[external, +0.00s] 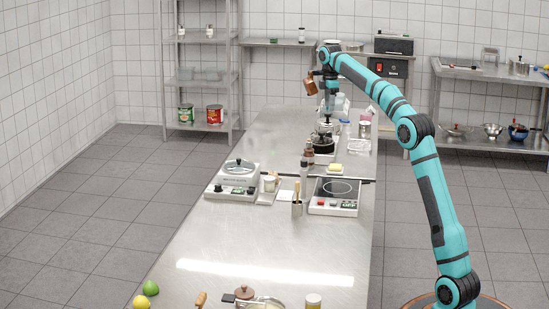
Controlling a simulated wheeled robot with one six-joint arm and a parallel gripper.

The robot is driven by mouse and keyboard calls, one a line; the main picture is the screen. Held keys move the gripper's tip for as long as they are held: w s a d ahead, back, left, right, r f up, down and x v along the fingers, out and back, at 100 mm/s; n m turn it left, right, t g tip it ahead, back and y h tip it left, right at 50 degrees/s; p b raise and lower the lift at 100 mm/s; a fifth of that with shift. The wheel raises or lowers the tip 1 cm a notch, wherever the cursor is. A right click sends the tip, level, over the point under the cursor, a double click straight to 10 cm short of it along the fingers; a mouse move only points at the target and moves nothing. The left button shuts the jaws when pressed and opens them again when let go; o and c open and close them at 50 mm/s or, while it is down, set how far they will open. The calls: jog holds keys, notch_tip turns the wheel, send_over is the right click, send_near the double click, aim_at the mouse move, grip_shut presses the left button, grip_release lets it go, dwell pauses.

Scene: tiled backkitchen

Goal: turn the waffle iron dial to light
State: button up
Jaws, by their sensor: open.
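I cannot tell for certain which appliance is the waffle iron. The dial settings are too small to read. My arm reaches up from the lower right and bends down over the counter's far part. My gripper (328,108) points down there, small in view and apart from both appliances. It is open, with nothing visible in it.
A dark pot (323,144) and small containers crowd the counter (250,235) beneath my gripper. Fruit (151,288) and a pan lie at the near end. The counter's near middle is clear.

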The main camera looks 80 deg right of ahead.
aim_at(329, 132)
notch_tip(329, 132, down, 12)
jog(key=shift+f, duration=0.25)
dwell(0.3)
jog(key=c, duration=1)
